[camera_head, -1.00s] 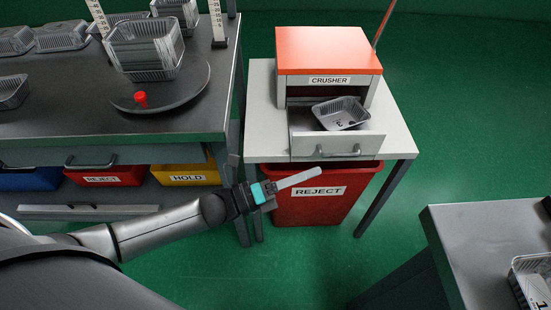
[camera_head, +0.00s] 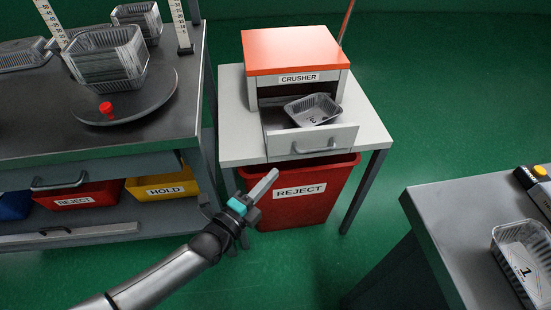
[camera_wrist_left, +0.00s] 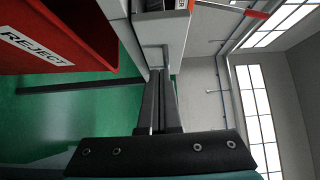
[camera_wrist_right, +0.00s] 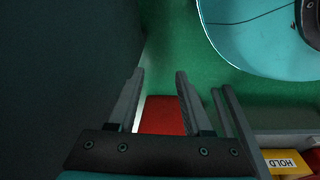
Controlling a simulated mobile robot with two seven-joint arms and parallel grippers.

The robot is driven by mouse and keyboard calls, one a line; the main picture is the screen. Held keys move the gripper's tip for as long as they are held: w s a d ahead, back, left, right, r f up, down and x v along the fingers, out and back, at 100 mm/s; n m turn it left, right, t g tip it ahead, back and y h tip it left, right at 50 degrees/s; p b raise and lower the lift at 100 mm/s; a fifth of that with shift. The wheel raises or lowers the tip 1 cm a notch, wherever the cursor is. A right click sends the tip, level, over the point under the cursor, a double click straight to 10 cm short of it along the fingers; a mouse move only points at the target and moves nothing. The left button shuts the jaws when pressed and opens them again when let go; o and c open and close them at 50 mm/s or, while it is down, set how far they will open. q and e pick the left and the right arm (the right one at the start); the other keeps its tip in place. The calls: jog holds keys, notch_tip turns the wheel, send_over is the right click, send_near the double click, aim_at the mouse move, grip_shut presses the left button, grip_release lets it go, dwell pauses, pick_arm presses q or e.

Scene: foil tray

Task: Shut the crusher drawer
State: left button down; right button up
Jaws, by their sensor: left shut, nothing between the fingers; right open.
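The crusher (camera_head: 294,75) is a pale box with an orange top, standing on a small white table. Its drawer (camera_head: 330,143) is pulled open toward me, with a bar handle on the front. A grey foil tray (camera_head: 313,109) lies tilted in the drawer. My left gripper (camera_head: 262,186) is shut and empty, below and left of the drawer front, apart from it and in front of the red reject bin. In the left wrist view its fingers (camera_wrist_left: 163,105) point toward the white table. My right gripper (camera_wrist_right: 160,95) is open and empty in its wrist view; the head view does not show it.
The red reject bin (camera_head: 305,204) stands under the crusher's table (camera_head: 236,146). At left is a dark bench (camera_head: 30,125) with stacked trays and a turntable (camera_head: 160,100). At lower right a grey table (camera_head: 450,225) holds a clear tray (camera_head: 524,262). Green floor lies between.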

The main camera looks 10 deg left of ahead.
aim_at(285, 147)
pick_arm(q)
jog(key=shift+w+d+b, duration=0.2)
jog(key=shift+w+b, duration=1.4)
jog(key=shift+w, duration=1.9)
pick_arm(e)
jog(key=w+a+r, duration=0.1)
jog(key=w+r, duration=0.2)
jog(key=r, duration=0.3)
jog(key=shift+w+a+r+t, duration=0.2)
jog(key=shift+a+t, duration=0.1)
jog(key=shift+a, duration=0.1)
pick_arm(q)
jog(key=shift+w, duration=0.1)
